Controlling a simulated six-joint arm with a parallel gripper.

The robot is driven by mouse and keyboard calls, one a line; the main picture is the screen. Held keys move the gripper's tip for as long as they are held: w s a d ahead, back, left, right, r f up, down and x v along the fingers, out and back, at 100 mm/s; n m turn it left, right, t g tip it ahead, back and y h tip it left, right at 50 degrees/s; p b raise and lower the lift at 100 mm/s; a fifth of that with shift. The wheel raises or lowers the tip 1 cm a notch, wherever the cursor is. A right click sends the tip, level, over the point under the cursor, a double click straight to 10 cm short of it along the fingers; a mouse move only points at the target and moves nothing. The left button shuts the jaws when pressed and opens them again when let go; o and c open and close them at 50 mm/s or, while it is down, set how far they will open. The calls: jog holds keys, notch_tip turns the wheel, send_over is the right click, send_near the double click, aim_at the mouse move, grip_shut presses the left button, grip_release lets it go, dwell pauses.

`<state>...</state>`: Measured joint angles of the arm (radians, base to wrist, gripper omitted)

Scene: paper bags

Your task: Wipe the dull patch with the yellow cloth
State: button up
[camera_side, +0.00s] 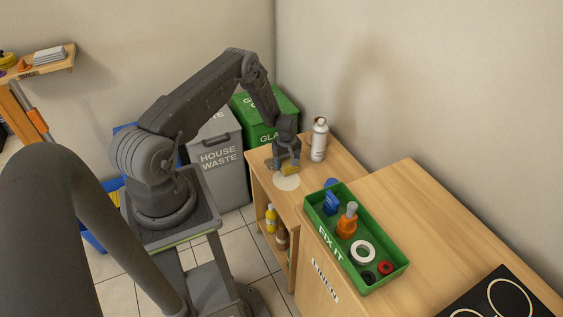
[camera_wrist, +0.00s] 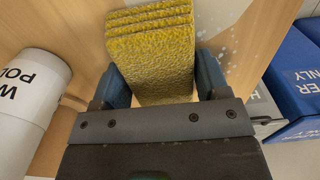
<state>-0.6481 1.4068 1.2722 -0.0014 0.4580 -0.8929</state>
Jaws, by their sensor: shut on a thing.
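My gripper (camera_side: 286,163) is shut on the yellow cloth (camera_wrist: 150,50), which is folded in several layers and sits between the two blue-grey fingers in the wrist view. In the side view the cloth (camera_side: 290,170) is at the upper edge of the dull patch (camera_side: 287,183), a pale round mark on the wooden worktop. I cannot tell whether the cloth touches the wood. White specks (camera_wrist: 226,42) show right of the cloth in the wrist view; part of the patch is likely hidden behind cloth and gripper.
A white can (camera_side: 319,140) stands right of my gripper, and at the left in the wrist view (camera_wrist: 28,95). A green FIX IT tray (camera_side: 336,232) with tools and rings is nearer on the worktop. Waste bins (camera_side: 219,158) stand beyond the worktop's left edge.

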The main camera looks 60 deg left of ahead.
aim_at(264, 167)
jog(key=s, duration=0.8)
jog(key=shift+s, duration=0.1)
jog(key=shift+a, duration=1.25)
jog(key=shift+w+a, duration=0.15)
jog(key=shift+w, duration=4)
jog(key=shift+s, duration=4.15)
notch_tip(264, 167, up, 8)
jog(key=shift+w, duration=0.1)
